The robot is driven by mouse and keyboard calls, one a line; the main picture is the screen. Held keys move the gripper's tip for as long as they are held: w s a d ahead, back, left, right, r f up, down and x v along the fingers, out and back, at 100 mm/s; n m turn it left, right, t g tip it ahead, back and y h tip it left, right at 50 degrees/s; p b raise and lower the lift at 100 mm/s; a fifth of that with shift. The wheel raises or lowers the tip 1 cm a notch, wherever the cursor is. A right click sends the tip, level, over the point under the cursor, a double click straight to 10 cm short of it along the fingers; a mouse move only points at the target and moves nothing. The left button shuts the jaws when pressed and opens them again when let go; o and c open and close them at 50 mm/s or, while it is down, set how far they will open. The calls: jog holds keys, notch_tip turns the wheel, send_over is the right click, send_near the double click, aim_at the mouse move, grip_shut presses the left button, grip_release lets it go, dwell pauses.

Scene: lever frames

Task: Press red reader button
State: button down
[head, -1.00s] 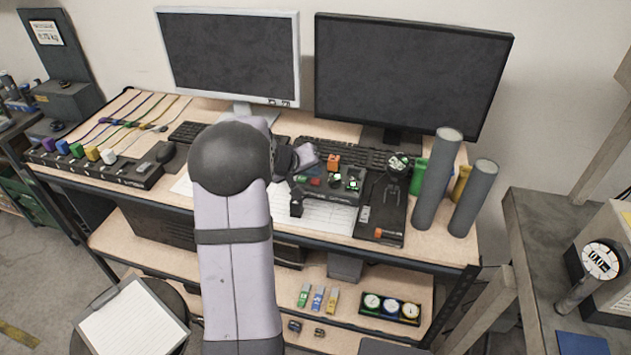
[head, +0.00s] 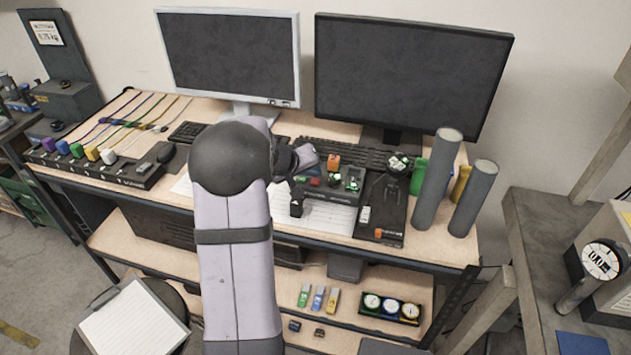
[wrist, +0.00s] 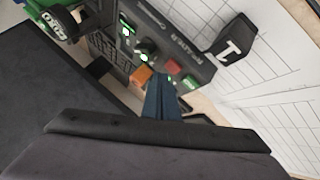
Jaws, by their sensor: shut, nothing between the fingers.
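The dark reader box (head: 330,187) lies on the desk in front of the right keyboard; it also shows in the wrist view (wrist: 185,55) with "READER" lettering. Its red button (wrist: 173,66) sits beside a green-lit button (wrist: 190,81); the red patch also shows in the head view (head: 315,182). My gripper (wrist: 165,78) is shut and empty, its dark blue fingertips just short of the red button in the wrist picture. I cannot tell whether they touch.
An orange block (wrist: 143,76) is close beside my fingertips. A black piece marked T (wrist: 232,38) stands by the box end. Two grey cylinders (head: 437,180) stand to the right, and two monitors (head: 410,75) behind. White paper (head: 328,218) lies in front.

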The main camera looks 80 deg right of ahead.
aim_at(313, 184)
jog(key=shift+f+b, duration=0.85)
jog(key=shift+b, duration=0.55)
dwell(1.2)
jog(key=shift+r, duration=0.1)
dwell(0.3)
jog(key=shift+r+p, duration=0.4)
jog(key=shift+r, duration=0.3)
jog(key=shift+r+p, duration=1.7)
jog(key=shift+r, duration=0.85)
